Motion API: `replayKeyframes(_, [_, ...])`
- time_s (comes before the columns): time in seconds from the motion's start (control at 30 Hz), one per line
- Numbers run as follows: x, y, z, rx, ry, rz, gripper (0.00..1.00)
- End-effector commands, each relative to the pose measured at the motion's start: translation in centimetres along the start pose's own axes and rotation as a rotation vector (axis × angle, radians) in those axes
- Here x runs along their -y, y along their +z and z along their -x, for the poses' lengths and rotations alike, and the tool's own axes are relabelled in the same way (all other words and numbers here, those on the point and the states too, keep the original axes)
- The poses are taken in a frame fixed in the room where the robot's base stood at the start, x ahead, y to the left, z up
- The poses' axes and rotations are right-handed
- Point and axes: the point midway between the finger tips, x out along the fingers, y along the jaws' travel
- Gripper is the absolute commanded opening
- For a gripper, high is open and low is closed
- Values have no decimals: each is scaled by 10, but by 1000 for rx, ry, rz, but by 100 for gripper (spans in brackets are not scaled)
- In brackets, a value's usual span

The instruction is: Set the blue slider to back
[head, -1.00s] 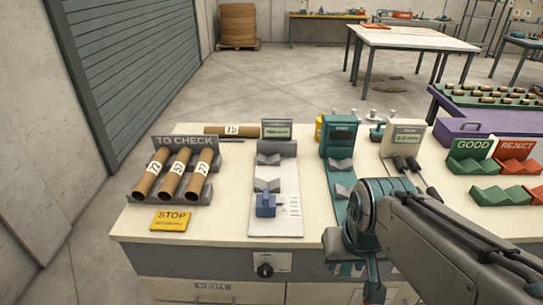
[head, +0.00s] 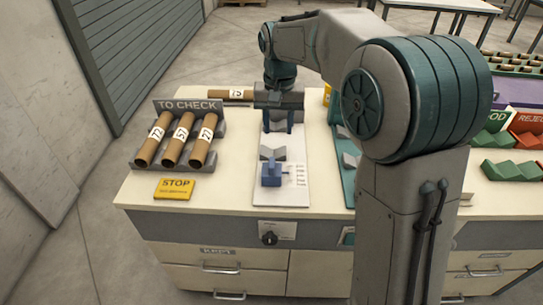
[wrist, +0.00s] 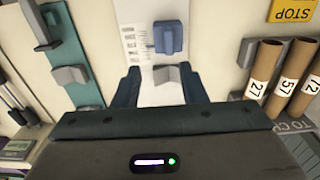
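The blue slider (head: 271,174) stands on the white plate (head: 294,196) of the measuring fixture, toward its front end, beside a printed scale. A grey V-block (head: 272,153) sits just behind it. In the wrist view the blue slider (wrist: 168,38) is at the top, with the grey V-block (wrist: 167,76) below it. My gripper (head: 278,130) points down over the rear part of the fixture, behind the slider. Its two dark fingers are spread wide and nothing is between their tips in the wrist view (wrist: 160,90). My gripper hides the fixture's rear and its display.
The TO CHECK rack (head: 182,137) with three labelled tubes is left of the fixture, and a yellow STOP plate (head: 174,189) is in front of it. A teal fixture (head: 348,160) stands close on the right, partly hidden by my arm. The bench in front is clear.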

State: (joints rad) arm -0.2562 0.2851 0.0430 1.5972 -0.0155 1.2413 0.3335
Motion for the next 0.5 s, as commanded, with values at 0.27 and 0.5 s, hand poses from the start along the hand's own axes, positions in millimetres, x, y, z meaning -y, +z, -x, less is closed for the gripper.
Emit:
replayKeyframes(0.27, [18, -15, -13, 21, 4, -3, 38])
replayKeyframes(0.5, [17, -14, -54, 24, 5, -3, 38])
